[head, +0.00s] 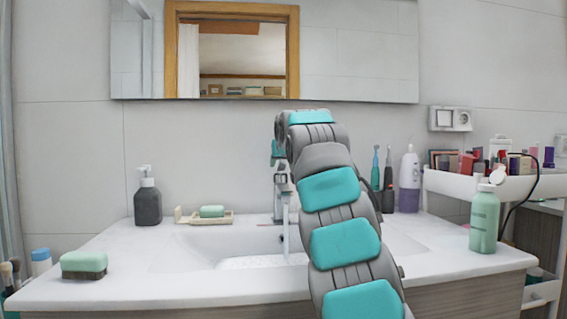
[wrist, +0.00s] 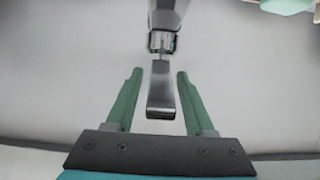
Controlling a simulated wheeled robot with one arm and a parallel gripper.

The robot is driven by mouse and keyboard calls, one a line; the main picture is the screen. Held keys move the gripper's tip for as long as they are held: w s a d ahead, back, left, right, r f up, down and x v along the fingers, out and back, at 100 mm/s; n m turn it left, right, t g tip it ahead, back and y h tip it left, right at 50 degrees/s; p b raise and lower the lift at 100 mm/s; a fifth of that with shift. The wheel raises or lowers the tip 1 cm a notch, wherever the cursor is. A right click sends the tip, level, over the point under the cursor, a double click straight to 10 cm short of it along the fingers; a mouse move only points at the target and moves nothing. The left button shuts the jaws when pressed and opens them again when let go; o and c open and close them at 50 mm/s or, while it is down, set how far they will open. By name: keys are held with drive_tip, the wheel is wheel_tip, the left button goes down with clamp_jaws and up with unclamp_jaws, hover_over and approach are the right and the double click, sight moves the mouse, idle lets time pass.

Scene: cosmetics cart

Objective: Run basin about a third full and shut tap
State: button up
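The chrome tap (head: 281,192) stands at the back of the white basin (head: 190,250), partly hidden by my arm. A pale vertical streak below its spout looks like running water. A bright, rippled patch of water (head: 250,262) shows on the basin floor; its depth is hard to tell. In the wrist view, the tap lever (wrist: 161,92) lies between the two green fingers of my gripper (wrist: 160,74). The fingers are open, with a gap on each side of the lever. In the head view my gripper is mostly hidden behind my arm.
A soap dish with green soap (head: 212,212) and a dark pump bottle (head: 147,200) stand left of the tap. A sponge (head: 84,264) lies at the front left. Toothbrushes (head: 376,170), a white-purple bottle (head: 409,182) and a green bottle (head: 484,222) stand right, near the cosmetics cart (head: 460,184).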

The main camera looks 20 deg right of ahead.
clamp_jaws()
drive_tip(key=shift+d, duration=0.1)
idle(1.0)
